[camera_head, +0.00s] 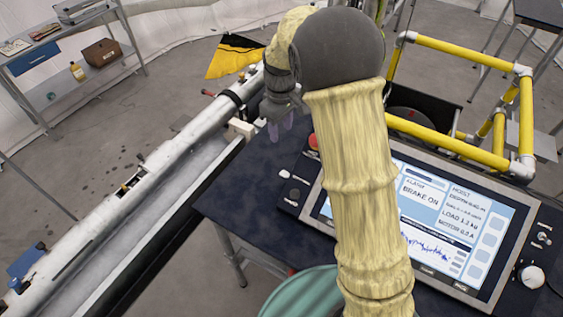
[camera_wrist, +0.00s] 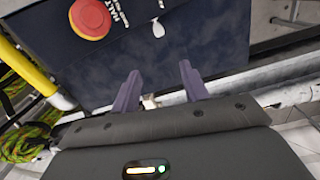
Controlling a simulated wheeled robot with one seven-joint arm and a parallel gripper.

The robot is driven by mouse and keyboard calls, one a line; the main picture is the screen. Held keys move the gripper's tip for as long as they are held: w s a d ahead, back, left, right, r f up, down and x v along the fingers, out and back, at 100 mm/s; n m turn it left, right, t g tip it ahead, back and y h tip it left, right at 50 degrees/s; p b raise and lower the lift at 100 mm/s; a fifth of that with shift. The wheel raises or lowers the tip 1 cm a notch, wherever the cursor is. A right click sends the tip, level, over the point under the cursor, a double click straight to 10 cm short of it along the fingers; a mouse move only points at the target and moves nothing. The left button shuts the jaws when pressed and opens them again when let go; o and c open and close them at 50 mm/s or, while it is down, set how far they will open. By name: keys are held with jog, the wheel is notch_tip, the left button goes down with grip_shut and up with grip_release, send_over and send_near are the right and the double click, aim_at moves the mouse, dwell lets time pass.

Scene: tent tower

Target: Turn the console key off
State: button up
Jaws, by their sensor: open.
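The console (camera_head: 480,287) is a dark panel around a lit screen reading "BRAKE ON", on a dark table right of centre. My gripper (camera_head: 280,127) hangs over the table's far left part, left of the console's red button (camera_head: 313,142). In the wrist view my gripper (camera_wrist: 160,76) is open and empty, its two purple fingers apart. A small silver teardrop-shaped piece (camera_wrist: 158,28) shows on the panel beyond the fingertips; I cannot tell whether it is the key. It is apart from the fingers. My arm hides part of the console in the head view.
The red button shows in the wrist view (camera_wrist: 90,18), left of the silver piece. A white knob (camera_head: 531,277) is at the console's right. Yellow railing (camera_head: 455,45) stands behind the console. A long white tube (camera_head: 150,170) runs along the table's left. A shelf (camera_head: 75,55) stands far left.

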jog(key=s, duration=0.1)
jog(key=p, duration=0.5)
send_near(283, 172)
notch_tip(283, 172, down, 7)
jog(key=shift+s+f, duration=0.15)
grip_shut()
